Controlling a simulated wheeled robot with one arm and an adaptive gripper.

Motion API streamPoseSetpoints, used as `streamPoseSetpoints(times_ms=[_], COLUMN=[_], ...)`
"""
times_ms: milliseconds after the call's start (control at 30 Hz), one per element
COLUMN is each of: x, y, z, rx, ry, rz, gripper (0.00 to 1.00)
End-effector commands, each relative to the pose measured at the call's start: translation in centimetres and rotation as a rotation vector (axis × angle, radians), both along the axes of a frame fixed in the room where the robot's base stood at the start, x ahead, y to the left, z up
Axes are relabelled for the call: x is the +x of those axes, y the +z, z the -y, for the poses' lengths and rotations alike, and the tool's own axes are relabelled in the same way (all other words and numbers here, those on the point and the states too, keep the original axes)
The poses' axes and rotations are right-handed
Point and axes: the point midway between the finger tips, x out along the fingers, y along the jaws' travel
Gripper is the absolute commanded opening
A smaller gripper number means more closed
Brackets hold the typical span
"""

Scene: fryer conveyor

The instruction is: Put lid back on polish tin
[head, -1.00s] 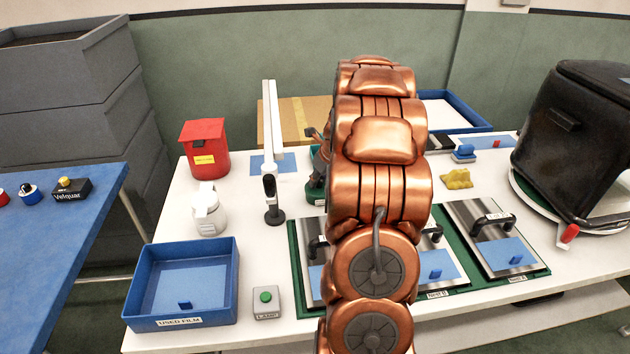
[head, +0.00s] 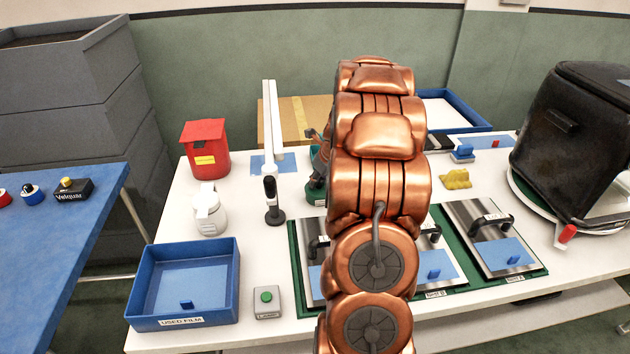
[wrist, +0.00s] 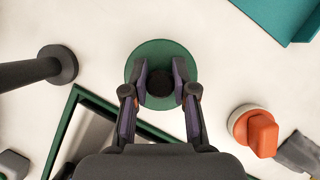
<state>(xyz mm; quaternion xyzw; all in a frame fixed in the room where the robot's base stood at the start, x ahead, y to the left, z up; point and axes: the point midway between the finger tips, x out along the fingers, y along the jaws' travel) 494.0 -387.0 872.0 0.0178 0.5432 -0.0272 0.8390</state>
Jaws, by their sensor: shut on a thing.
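In the wrist view a round green lid (wrist: 160,49) lies below my gripper (wrist: 161,84). My gripper's two fingers are closed around the dark knob (wrist: 161,95) at the middle of the green disc. In the head view a green tin (head: 316,193) with a pale label stands on the white table, partly hidden behind my copper arm. My gripper (head: 318,158) shows just above it, mostly hidden by the arm. I cannot tell whether the green disc rests on the tin or is held just above it.
An orange-topped round thing (wrist: 258,132) lies to the right in the wrist view. A green-framed panel set (head: 485,240) is in front. A white jar (head: 209,212) and blue bin (head: 235,285) are farther left.

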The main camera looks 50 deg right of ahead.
Motion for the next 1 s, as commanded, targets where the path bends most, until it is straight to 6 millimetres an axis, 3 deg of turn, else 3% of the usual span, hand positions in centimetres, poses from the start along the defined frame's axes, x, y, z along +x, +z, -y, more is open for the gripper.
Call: streamPoseSetpoints(times_ms=[167, 200, 467, 700, 933, 1000], x=[0.0, 0.0, 0.0, 0.0, 0.0, 0.0], y=[0.01, 0.01, 0.01, 0.01, 0.01, 0.02], z=[0.0, 0.0, 0.0, 0.0, 0.0, 0.0], rx=[0.0, 0.0, 0.0, 0.0, 0.0, 0.0], ry=[0.0, 0.0, 0.0, 0.0, 0.0, 0.0], rz=[0.0, 0.0, 0.0, 0.0, 0.0, 0.0], gripper=[0.03, 0.28, 0.55, 0.57, 0.81, 0.81])
